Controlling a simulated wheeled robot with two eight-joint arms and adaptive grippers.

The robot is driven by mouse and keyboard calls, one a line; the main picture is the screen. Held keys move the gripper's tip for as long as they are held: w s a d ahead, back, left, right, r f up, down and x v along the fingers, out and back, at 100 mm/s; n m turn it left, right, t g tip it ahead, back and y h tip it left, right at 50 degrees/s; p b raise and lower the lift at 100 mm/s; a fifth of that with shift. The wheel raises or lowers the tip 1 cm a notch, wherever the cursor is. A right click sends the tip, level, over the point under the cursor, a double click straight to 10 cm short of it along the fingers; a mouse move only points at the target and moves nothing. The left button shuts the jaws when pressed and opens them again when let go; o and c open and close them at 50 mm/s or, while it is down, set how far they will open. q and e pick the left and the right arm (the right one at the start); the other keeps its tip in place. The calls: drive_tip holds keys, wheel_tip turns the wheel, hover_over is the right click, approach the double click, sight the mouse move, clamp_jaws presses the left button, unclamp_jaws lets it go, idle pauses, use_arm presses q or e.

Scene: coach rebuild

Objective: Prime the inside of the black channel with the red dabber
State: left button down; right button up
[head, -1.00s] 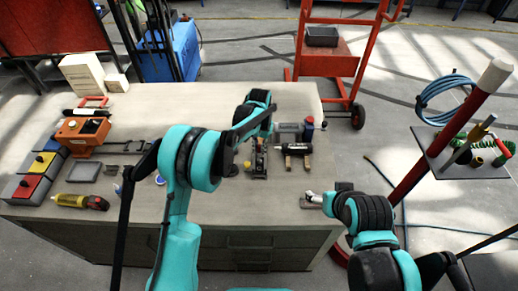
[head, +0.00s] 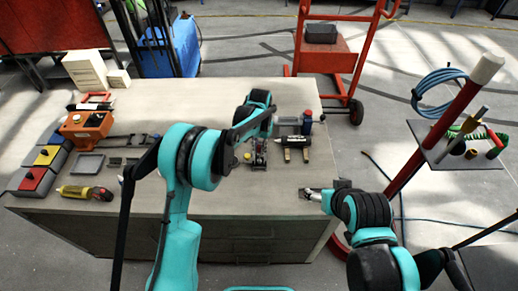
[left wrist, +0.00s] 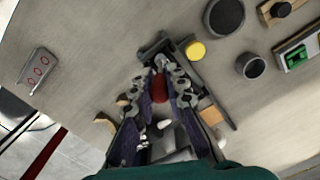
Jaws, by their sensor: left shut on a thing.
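My left gripper (head: 259,150) is over the right part of the bench. In the left wrist view its fingers (left wrist: 160,100) are closed around a small item with a dark red end (left wrist: 161,86), which looks like the red dabber. That end points at a dark, narrow channel-like part (left wrist: 222,105) on the bench just beyond the fingertips. Whether it touches the channel's inside cannot be told; the fingers hide much of both. My right gripper (head: 313,194) is at the bench's right front edge; its jaws are too small to read.
A yellow disc (left wrist: 195,50) and a dark round cup (left wrist: 251,66) stand close to the channel. A black tool (head: 292,142) on wooden blocks and a blue can (head: 307,122) are to the right. An orange device (head: 87,125) and a yellow-handled tool (head: 84,192) are far left.

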use_arm(q)
drive_tip(key=shift+r, duration=0.1)
drive_tip(key=shift+w+r, duration=0.1)
drive_tip(key=shift+r, duration=0.8)
drive_tip(key=shift+r+p, duration=1.75)
drive_tip(key=shift+r, duration=1.35)
